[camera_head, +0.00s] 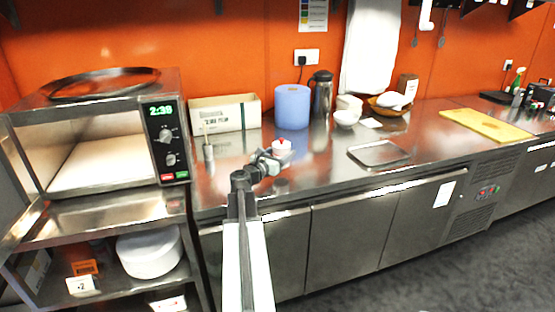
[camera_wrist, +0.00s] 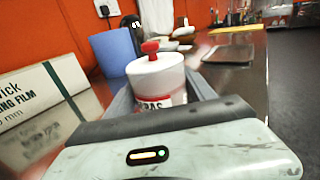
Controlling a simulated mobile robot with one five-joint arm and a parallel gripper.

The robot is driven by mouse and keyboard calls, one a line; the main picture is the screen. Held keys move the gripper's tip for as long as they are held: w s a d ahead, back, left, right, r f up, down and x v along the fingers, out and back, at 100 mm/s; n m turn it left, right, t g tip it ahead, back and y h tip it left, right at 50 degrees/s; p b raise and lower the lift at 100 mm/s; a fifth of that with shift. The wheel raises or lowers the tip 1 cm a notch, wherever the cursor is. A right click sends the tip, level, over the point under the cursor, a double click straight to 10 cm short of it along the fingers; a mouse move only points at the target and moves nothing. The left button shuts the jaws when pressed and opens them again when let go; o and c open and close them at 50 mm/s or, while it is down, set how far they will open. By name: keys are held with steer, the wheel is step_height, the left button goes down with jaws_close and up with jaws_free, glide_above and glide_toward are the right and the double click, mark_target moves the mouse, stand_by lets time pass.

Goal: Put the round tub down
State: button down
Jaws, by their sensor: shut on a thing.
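The round tub (camera_head: 281,147) is small and white with a red knob on its lid. My gripper also shows in the wrist view (camera_wrist: 160,100). The tub's base is hidden, so I cannot tell whether it touches the counter.
A blue cylinder (camera_head: 293,107) and a flask (camera_head: 321,93) stand behind. A steel tray (camera_head: 379,154) lies right; bare counter lies between. A microwave (camera_head: 100,140) is at left.

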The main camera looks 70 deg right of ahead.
steer(key=shift+w+d+f, duration=0.1)
steer(key=shift+w+d, duration=0.05)
steer(key=shift+d, duration=0.45)
steer(key=shift+w+d, duration=0.15)
steer(key=shift+d, duration=0.4)
steer(key=f+b, duration=0.4)
steer(key=shift+s, duration=0.2)
steer(key=shift+w+r, duration=0.2)
steer(key=shift+r, duration=0.05)
steer(key=shift+f, duration=0.2)
steer(key=shift+c, duration=1.6)
jaws_free()
steer(key=shift+r, duration=0.2)
